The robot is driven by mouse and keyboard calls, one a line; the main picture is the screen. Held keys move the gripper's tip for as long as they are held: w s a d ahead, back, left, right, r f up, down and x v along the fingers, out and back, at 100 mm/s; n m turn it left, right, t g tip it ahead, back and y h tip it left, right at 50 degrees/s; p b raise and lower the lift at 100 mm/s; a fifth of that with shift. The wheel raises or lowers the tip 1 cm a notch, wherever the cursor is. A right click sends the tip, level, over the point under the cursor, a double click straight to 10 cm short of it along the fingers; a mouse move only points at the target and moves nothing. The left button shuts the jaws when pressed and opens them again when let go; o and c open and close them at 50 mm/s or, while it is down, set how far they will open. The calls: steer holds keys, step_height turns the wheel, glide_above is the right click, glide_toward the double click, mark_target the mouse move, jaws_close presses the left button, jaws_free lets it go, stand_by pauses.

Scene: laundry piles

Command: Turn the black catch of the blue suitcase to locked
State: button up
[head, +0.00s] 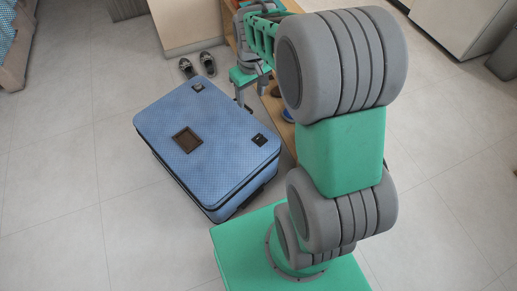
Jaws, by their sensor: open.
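The blue suitcase (225,155) lies flat on the floor, left of my arm. Its lid has a small black fitting (198,87) near the far edge and another black fitting (259,139) near the right corner. I cannot tell which is the catch, nor whether it is locked. A dark brown square piece (187,140) sits on the left part of the lid. My gripper (251,97) is open and empty, pointing down by the suitcase's far right edge. It appears apart from both fittings, and its height above the lid is unclear.
A pair of dark shoes (197,65) stands on the floor beyond the suitcase. A low wooden rack (285,133) with footwear runs along its right side, partly behind my arm. The tiled floor at left is clear.

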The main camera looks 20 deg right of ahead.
steer(key=n+g+b, duration=0.1)
steer(key=n+b, duration=0.1)
steer(key=b, duration=0.7)
glide_above(259, 137)
steer(key=f, duration=2.7)
steer(key=shift+d, duration=0.2)
step_height(259, 137, down, 7)
steer(key=shift+f+b, duration=0.1)
steer(key=shift+b, duration=1)
steer(key=shift+c, duration=0.2)
jaws_close()
